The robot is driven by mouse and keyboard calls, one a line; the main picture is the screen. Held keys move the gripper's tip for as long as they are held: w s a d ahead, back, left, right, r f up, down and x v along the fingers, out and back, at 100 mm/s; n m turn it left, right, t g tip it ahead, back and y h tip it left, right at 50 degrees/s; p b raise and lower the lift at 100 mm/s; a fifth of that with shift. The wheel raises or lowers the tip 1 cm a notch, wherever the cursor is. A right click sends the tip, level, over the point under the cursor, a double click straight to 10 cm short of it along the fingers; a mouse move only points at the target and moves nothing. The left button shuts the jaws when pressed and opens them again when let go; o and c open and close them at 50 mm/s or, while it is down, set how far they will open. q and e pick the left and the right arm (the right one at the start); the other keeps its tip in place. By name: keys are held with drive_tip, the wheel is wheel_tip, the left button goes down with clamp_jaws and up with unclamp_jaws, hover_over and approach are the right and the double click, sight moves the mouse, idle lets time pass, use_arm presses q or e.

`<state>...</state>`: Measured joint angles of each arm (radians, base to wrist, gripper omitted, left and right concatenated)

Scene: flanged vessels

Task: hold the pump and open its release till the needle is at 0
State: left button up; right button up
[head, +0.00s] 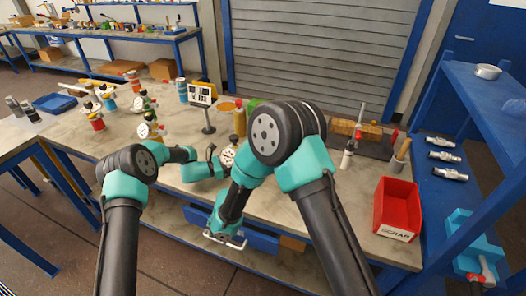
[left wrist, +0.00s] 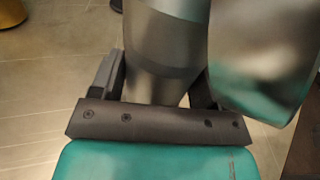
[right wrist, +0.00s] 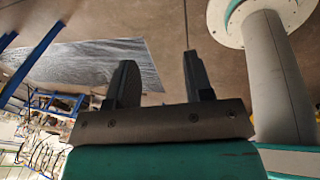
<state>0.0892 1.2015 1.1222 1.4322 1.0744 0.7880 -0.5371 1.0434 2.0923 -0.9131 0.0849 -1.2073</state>
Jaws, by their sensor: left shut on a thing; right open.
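A round white dial (head: 228,156) of the pump stands at the bench's front edge, beside my left gripper. It is too small for me to read its needle. In the left wrist view my left gripper (left wrist: 155,75) is shut on a grey metal cylinder (left wrist: 165,45), which I take as the pump's body. A wider shiny curved metal part (left wrist: 262,55) is close beside it on the right. The release cannot be made out.
A small display sign (head: 200,94) stands behind the dial. Several coloured vessels with gauges stand at the bench's left, one with a red body (head: 96,121). A red scrap bin (head: 398,208) sits at the right end. My right arm hides part of the bench's middle.

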sight(235, 138)
drive_tip(key=w+a+r+n+t, duration=0.2)
drive_tip(key=w+a+r+n, duration=0.1)
drive_tip(key=w+r, duration=0.45)
drive_tip(key=w+a+r+n+t, duration=0.2)
drive_tip(key=w+a+r+t, duration=0.1)
drive_tip(key=w+r, duration=0.5)
drive_tip(key=w+d+r+m+h, duration=0.1)
drive_tip(key=w+d+r+m, duration=0.2)
drive_tip(key=d, duration=0.1)
drive_tip(key=w+d+r+m+h, duration=0.1)
drive_tip(key=w+d+r+m, duration=0.2)
drive_tip(key=w+d, duration=0.1)
drive_tip(key=w+d+r+m+h, duration=0.1)
drive_tip(key=w+d+r+m, duration=0.2)
drive_tip(key=w+d+m, duration=0.1)
drive_tip(key=shift+w+d, duration=0.15)
drive_tip(key=shift+d, duration=0.25)
drive_tip(key=w+d+r+m+g, duration=0.2)
drive_tip(key=d+r+m+g, duration=0.2)
drive_tip(key=d+r+m, duration=0.65)
drive_tip(key=s+d+f+m+g+y, duration=0.1)
drive_tip(key=s+d+f+m+y, duration=0.1)
drive_tip(key=s+d+f+y, duration=0.2)
wheel_tip(235, 138, down, 3)
drive_tip(key=shift+d+r+m+g+y, duration=0.2)
drive_tip(key=shift+d+m+g+y, duration=0.15)
drive_tip(key=shift+d+y, duration=0.35)
